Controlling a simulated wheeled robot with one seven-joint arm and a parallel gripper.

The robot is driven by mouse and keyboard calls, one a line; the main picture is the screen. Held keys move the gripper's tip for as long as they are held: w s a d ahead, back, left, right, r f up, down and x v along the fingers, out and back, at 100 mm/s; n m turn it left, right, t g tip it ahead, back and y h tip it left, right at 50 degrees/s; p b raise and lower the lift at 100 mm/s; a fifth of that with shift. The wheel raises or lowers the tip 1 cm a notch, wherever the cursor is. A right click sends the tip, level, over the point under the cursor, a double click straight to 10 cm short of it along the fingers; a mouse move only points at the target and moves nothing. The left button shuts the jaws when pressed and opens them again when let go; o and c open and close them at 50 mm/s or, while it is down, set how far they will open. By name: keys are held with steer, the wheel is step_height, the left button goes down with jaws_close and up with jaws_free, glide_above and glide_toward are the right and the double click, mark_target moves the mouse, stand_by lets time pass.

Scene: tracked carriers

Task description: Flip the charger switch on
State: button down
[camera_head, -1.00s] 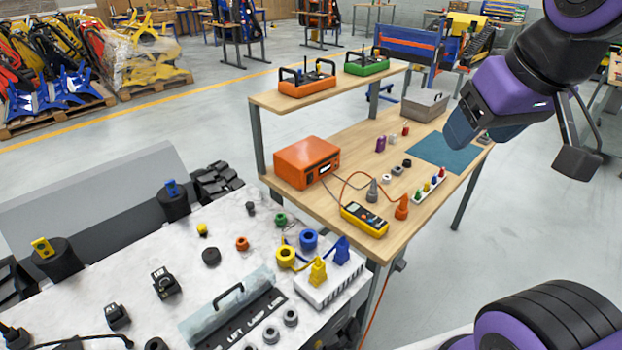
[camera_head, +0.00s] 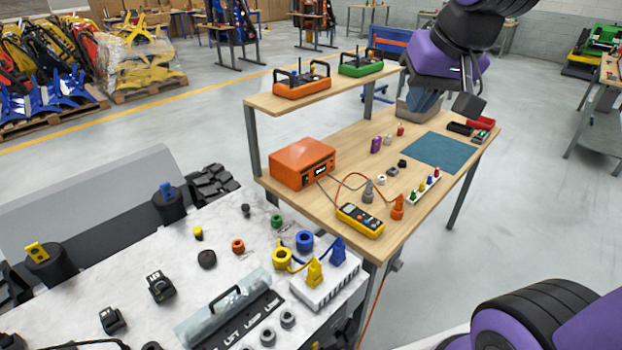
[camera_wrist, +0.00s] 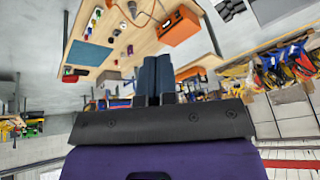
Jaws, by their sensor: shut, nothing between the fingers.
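The charger looks to be the orange box (camera_head: 303,163) on the wooden workbench, with a dark panel on its front face. A switch on it is too small to make out. The box also shows in the wrist view (camera_wrist: 179,25), upside down. My gripper (camera_head: 424,104) is in the air over the far part of the bench, well right of and beyond the orange box. In the wrist view its two dark fingers (camera_wrist: 156,76) are together with nothing between them.
A shelf (camera_head: 330,85) carrying orange and green controllers stands over the bench's back. A yellow multimeter (camera_head: 360,221), cables and several small connectors lie in front of the orange box. A teal mat (camera_head: 441,153) lies right. A cluttered white carrier top (camera_head: 215,225) is nearer.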

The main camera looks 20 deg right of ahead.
steer(key=w+f+m, duration=0.2)
steer(key=w+f, duration=0.2)
steer(key=w, duration=0.4)
steer(key=w+a+f+m+y, duration=0.1)
steer(key=w+f, duration=0.3)
steer(key=w, duration=0.5)
steer(key=w+f+m, duration=0.2)
steer(key=w+f, duration=0.3)
steer(key=w, duration=0.3)
steer(key=w+f+m, duration=0.2)
steer(key=w+f, duration=0.4)
steer(key=f, duration=0.6)
steer(key=w+f+m, duration=0.3)
steer(key=w+f, duration=0.4)
steer(key=f, duration=0.4)
steer(key=shift+d+f+g+y, duration=0.3)
steer(key=shift+d+f, duration=0.1)
steer(key=shift+f, duration=0.1)
